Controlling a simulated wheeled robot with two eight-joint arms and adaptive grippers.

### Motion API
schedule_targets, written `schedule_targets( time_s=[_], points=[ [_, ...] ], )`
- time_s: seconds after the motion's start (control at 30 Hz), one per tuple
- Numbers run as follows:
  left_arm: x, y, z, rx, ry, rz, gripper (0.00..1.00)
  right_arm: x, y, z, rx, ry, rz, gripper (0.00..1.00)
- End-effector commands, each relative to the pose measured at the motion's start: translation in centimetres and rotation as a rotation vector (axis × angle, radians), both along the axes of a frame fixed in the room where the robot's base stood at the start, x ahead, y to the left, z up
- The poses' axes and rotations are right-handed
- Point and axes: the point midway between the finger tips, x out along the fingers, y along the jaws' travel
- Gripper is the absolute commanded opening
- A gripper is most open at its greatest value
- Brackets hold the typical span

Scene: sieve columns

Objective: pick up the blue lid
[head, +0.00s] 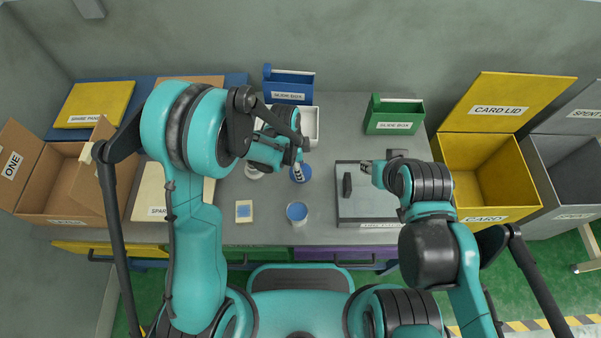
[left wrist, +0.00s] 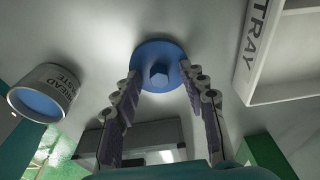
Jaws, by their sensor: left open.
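The blue lid (left wrist: 150,52) is a flat blue disc with a six-sided knob, lying on the grey worktop. In the left wrist view my left gripper (left wrist: 160,72) is open, with its fingertips on either side of the knob; I cannot tell whether they touch it. In the head view the lid (head: 305,175) shows partly behind my left gripper (head: 298,172). A jar with blue contents (head: 297,212) stands nearer to me.
The white tray (left wrist: 285,50) lies close to the right in the left wrist view. A labelled jar (left wrist: 45,93) stands at the left there. A blue box (head: 290,88) and a green box (head: 394,115) stand at the back. The grey tray (head: 370,212) is to the right.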

Motion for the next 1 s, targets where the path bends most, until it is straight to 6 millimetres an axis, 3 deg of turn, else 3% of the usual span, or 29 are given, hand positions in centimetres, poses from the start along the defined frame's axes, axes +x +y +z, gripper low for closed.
schedule_targets(
  time_s=[0.13, 0.27, 0.3, 0.67, 0.77, 1.0],
  points=[
    [0.0, 0.0, 0.1, 0.000, 0.000, 0.000, 0.39, 0.0, 0.0, 0.1, 0.000, 0.000, 0.000, 0.37],
    [0.0, 0.0, 0.1, 0.000, 0.000, 0.000, 0.05, 0.0, 0.0, 0.1, 0.000, 0.000, 0.000, 0.37],
    [0.0, 0.0, 0.1, 0.000, 0.000, 0.000, 0.02, 0.0, 0.0, 0.1, 0.000, 0.000, 0.000, 0.37],
    [0.0, 0.0, 0.4, 0.000, 0.000, 0.000, 0.02, 0.0, 0.0, 0.3, 0.000, 0.000, 0.000, 0.37],
    [0.0, 0.0, 1.7, 0.000, 0.000, 0.000, 0.02, 0.0, 0.0, 0.9, 0.000, 0.000, 0.000, 0.37],
    [0.0, 0.0, 6.8, 0.000, 0.000, 0.000, 0.02, 0.0, 0.0, 3.1, 0.000, 0.000, 0.000, 0.37]
  ],
)
